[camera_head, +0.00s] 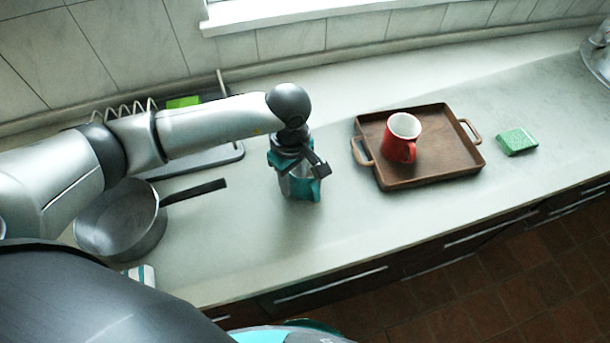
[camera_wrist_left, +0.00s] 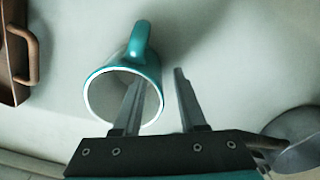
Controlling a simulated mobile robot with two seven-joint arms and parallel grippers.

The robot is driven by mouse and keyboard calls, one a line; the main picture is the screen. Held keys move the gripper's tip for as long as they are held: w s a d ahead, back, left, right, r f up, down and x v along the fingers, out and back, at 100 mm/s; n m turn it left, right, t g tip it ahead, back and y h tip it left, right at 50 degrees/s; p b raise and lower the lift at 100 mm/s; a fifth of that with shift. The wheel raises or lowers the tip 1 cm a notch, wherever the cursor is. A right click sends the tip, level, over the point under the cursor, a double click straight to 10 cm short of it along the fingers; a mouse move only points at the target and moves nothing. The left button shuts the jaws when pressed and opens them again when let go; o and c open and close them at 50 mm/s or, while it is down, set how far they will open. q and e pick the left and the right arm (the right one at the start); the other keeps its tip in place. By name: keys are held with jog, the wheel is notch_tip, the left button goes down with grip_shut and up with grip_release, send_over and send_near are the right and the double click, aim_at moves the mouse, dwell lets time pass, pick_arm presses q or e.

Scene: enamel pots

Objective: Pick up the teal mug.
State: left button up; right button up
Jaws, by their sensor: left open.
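The teal mug (camera_head: 305,190) stands upright on the counter, left of the tray, with its handle on the right side in the head view. In the left wrist view the teal mug (camera_wrist_left: 93,85) shows its pale open mouth, with the handle at the top. My left gripper (camera_head: 303,170) is right over the mug, pointing down and open. In the left wrist view the left gripper (camera_wrist_left: 160,76) has one finger across the mug's mouth and the other outside its wall; whether either finger touches is unclear. Part of the mug is hidden behind the gripper. My right gripper is out of view.
A brown tray (camera_head: 437,178) holding a red mug (camera_head: 401,138) is to the right, with a green sponge (camera_head: 517,141) beyond. A grey pan (camera_head: 120,225) is at the left, its handle pointing toward the teal mug. Counter in front of the mug is clear.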

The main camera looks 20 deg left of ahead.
aim_at(294, 195)
pick_arm(q)
jog(key=shift+f, duration=1.5)
jog(key=shift+c, duration=0.3)
grip_shut()
